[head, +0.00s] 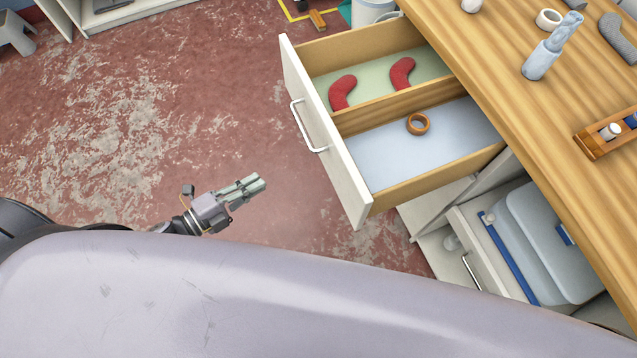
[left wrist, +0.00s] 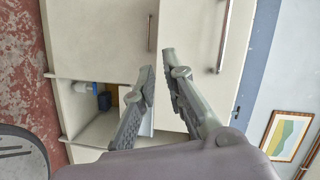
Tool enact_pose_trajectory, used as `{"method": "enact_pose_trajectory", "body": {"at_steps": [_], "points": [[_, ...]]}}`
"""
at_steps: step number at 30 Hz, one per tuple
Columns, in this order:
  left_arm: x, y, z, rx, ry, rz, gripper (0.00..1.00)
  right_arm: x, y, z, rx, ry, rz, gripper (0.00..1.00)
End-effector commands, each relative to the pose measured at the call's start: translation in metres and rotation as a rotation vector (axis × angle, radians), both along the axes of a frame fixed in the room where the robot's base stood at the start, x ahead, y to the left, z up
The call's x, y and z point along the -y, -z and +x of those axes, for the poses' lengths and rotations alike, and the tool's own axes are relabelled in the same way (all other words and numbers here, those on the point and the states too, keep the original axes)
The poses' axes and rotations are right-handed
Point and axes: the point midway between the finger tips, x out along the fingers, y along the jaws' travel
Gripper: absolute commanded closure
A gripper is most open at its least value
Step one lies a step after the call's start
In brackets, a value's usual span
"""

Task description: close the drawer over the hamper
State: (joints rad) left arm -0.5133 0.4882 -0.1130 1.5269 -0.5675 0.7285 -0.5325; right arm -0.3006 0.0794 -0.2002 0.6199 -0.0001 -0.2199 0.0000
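The open drawer (head: 330,135) has a white front with a bar handle (head: 307,127). It stands pulled out from under the wooden worktop, with two compartments. Two curved red pieces lie in the far one and a brown ring (head: 418,124) in the near one. A pale blue-grey container (head: 550,240) with blue trim sits lower right, under the worktop; I cannot tell whether it is the hamper. My left gripper (head: 264,184) is left of the drawer front, apart from it, empty and partly open. In the left wrist view its fingertips (left wrist: 160,62) are apart before white cabinet fronts. My right gripper is not in view.
The wooden worktop (head: 490,40) holds a bottle (head: 550,50), rolls and a small wooden rack (head: 605,135). The worn red floor (head: 170,100) left of the drawer is largely clear.

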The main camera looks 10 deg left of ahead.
Motion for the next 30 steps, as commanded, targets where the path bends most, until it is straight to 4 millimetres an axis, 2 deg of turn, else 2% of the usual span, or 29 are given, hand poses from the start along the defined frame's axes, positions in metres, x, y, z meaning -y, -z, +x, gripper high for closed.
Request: {"method": "enact_pose_trajectory", "body": {"at_steps": [1,4,7,10,14,24,30], "points": [[0.012,-0.013,-0.006,0.085,0.090,0.026,0.94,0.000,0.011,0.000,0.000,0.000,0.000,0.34],[0.030,-0.040,-0.020,0.209,0.218,0.062,1.00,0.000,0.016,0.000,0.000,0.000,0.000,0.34],[0.040,-0.054,-0.027,0.271,0.282,0.076,1.00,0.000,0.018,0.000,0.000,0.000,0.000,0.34],[0.047,-0.059,-0.026,0.287,0.298,0.080,1.00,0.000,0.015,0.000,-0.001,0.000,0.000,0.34],[0.062,-0.061,-0.016,0.287,0.295,0.077,1.00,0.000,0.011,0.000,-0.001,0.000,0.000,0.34],[0.121,-0.061,0.026,0.284,0.292,0.076,1.00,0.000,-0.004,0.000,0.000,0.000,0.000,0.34],[0.146,-0.060,0.043,0.282,0.292,0.076,1.00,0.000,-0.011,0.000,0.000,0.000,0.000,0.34]]}}
